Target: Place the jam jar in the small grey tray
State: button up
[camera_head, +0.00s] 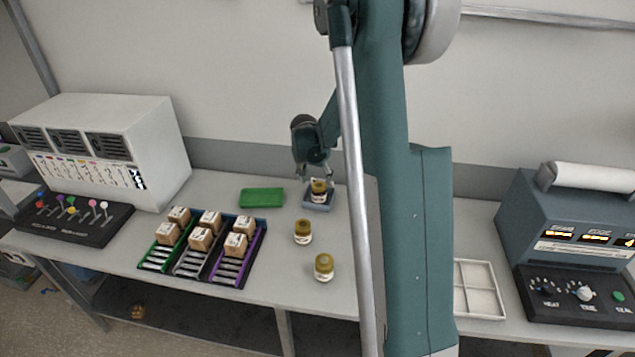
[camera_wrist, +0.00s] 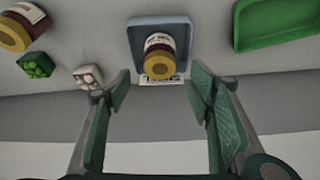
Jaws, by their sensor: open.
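A jam jar (camera_head: 319,191) with a yellow lid and white label stands in the small grey tray (camera_head: 309,205), toward the back of the table. In the wrist view the jar (camera_wrist: 158,50) sits within the rim of the blue-grey tray (camera_wrist: 136,38). My gripper (camera_head: 315,176) is open close by the jar. In the wrist view my gripper (camera_wrist: 160,85) shows its fingers spread wide on either side, apart from the jar, with nothing between the pads.
Two similar jars (camera_head: 303,232) (camera_head: 324,267) stand in front of the tray. A green tray (camera_head: 262,198) lies to its left, near a rack with several boxes (camera_head: 200,239). A white divided tray (camera_head: 478,290) and a sealing machine (camera_head: 575,250) stand right.

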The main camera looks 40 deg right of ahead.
jog(key=shift+v, duration=1.8)
jog(key=s+a+r+n+t+y, duration=0.1)
jog(key=s+a+r+n, duration=0.2)
jog(key=s+a+r, duration=0.6)
jog(key=s+a+r+n+t+y, duration=0.1)
jog(key=s+a+r+n, duration=0.1)
jog(key=s+a+r, duration=0.7)
jog(key=s+a+f+n+t+y, duration=0.1)
jog(key=s+a+n, duration=0.4)
jog(key=s+a, duration=1.1)
jog(key=shift+s+a+n+t+y, duration=0.3)
jog(key=shift+s+n+t+y, duration=0.1)
jog(key=shift+s+t, duration=0.35)
